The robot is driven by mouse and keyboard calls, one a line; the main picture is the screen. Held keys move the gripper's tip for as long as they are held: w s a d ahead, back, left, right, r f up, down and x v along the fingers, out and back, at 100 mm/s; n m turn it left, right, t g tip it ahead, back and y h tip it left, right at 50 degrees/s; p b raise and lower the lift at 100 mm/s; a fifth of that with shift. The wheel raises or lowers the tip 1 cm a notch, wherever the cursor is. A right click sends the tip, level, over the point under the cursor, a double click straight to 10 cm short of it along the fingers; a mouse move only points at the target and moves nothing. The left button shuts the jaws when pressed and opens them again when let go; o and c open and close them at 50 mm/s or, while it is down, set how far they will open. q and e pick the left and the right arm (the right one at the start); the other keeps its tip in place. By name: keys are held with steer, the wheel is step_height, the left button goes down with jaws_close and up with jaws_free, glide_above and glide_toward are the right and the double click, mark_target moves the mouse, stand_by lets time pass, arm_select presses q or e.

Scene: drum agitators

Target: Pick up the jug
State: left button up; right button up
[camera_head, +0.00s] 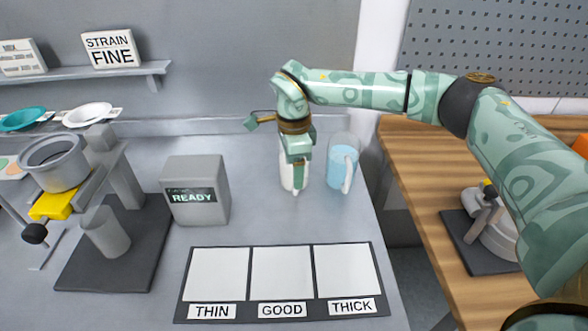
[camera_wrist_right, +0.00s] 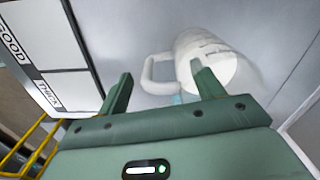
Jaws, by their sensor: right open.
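A clear jug (camera_head: 343,166) with pale blue liquid and a whitish handle stands upright near the right edge of the grey bench in the head view. My right gripper (camera_head: 295,188) points down just left of the jug, apart from it. A white object (camera_head: 285,176) stands right behind the gripper and is partly hidden by it. In the wrist view the right gripper's fingers (camera_wrist_right: 160,85) are apart with nothing held between them. Beyond them is a whitish handled vessel (camera_wrist_right: 213,62), partly covered by one finger; I cannot tell which of the two it is. My left gripper is out of view.
A grey box reading READY (camera_head: 197,190) stands left of the gripper. A dark board (camera_head: 282,251) marked THIN, GOOD and THICK lies in front. A grey stand with a cup (camera_head: 55,162) is at the left. A wooden table (camera_head: 440,200) lies right of a gap.

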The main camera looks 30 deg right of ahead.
steer(key=c, duration=1.5)
steer(key=shift+o, duration=0.2)
steer(key=shift+r, duration=0.1)
steer(key=shift+r, duration=0.1)
